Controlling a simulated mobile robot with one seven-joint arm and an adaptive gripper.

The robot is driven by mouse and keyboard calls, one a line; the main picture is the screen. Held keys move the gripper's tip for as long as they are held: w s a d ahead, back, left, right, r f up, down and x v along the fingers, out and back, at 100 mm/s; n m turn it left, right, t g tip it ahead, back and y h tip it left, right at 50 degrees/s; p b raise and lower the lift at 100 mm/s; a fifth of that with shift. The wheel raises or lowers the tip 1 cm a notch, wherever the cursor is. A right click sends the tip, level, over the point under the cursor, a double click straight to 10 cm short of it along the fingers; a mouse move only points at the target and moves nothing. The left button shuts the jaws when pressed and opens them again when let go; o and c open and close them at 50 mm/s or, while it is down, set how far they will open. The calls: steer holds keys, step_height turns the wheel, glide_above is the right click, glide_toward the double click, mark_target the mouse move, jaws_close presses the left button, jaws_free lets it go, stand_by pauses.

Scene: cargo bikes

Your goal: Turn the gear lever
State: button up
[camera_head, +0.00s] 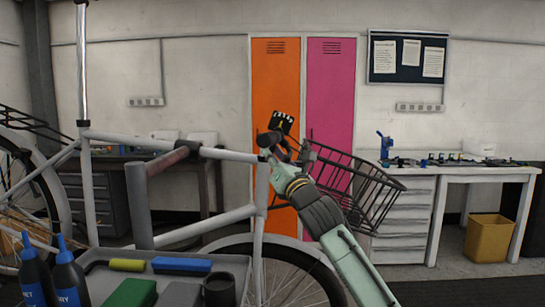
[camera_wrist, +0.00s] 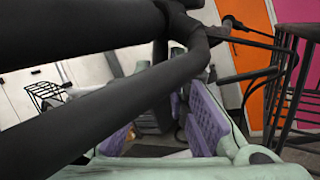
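The white-framed cargo bike (camera_head: 200,152) stands across the left of the head view. Its handlebar area (camera_head: 268,139), with dark parts, is at the front of the frame. A small black panel with pale markings (camera_head: 283,122) stands just above it. I cannot make out the gear lever for certain in either view. My gripper (camera_head: 278,158) is close by this handlebar area, partly hidden among dark parts. In the wrist view, my gripper (camera_wrist: 160,118) has its purple finger pads apart, with dark parts visible between them. Thick dark tubes (camera_wrist: 90,110) cross in front, hiding part of the fingers.
A black wire basket (camera_head: 365,190) is right beside my arm; it also shows in the wrist view (camera_wrist: 300,85). A tool tray (camera_head: 210,268) with bottles and blocks is in the foreground. Orange (camera_head: 275,80) and pink (camera_head: 331,80) lockers stand behind. A workbench (camera_head: 455,172) is at right.

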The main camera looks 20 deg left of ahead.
jaws_close()
stand_by(0.4)
steer(key=m+t+b, duration=0.1)
steer(key=a+m+h+b, duration=0.1)
steer(key=m+t+b, duration=0.1)
steer(key=m, duration=0.1)
steer(key=shift+s+a+r+t, duration=0.2)
steer(key=shift+a+r+t, duration=0.05)
steer(key=shift+r+t, duration=0.05)
steer(key=shift+o, duration=2.3)
jaws_free()
steer(key=shift+s+d, duration=0.1)
